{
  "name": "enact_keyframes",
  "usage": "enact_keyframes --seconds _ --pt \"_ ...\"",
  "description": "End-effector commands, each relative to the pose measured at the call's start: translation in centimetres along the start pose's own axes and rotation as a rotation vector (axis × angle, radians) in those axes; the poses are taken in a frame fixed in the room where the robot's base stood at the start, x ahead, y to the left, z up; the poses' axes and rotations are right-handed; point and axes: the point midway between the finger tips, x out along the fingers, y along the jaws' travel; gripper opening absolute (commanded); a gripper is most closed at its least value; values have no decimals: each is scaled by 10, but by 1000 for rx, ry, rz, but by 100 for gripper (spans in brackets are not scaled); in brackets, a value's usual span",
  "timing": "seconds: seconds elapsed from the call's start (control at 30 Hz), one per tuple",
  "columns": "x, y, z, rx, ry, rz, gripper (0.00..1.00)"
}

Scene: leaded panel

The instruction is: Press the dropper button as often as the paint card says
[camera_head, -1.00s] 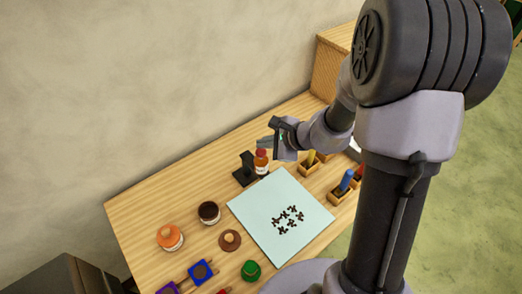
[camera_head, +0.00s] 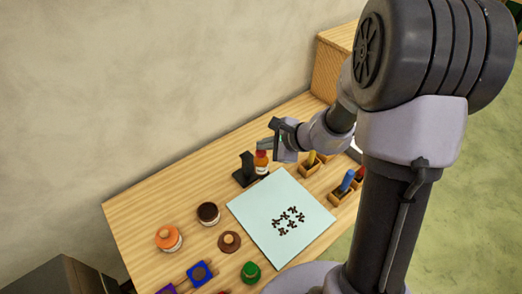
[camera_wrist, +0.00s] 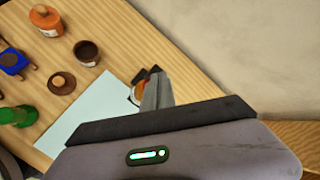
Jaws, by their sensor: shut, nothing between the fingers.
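The dropper is a black stand (camera_head: 245,172) with an orange-red bottle (camera_head: 261,166) at its side, near the back of the table. My gripper (camera_head: 264,148) is shut and empty, with its tips just over the bottle top. I cannot tell whether they touch it. In the wrist view, my gripper (camera_wrist: 156,92) covers much of the dropper; an orange edge of the bottle (camera_wrist: 135,93) shows beside it. A pale blue sheet (camera_head: 259,208) with several dark marks lies in front. I cannot make out a paint card or any number.
An orange-topped jar (camera_head: 168,238), a dark-topped jar (camera_head: 208,213) and a brown knobbed disc (camera_head: 229,241) stand left of the sheet. A green piece (camera_head: 250,271) and a blue block (camera_head: 199,272) are nearer. Small wooden holders (camera_head: 340,194) stand right. A wall runs behind.

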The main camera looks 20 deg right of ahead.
Motion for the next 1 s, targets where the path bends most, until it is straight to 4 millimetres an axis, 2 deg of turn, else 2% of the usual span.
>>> enact_keyframes --seconds 1.0 --pt "13 9 -9 0 0 0 0"
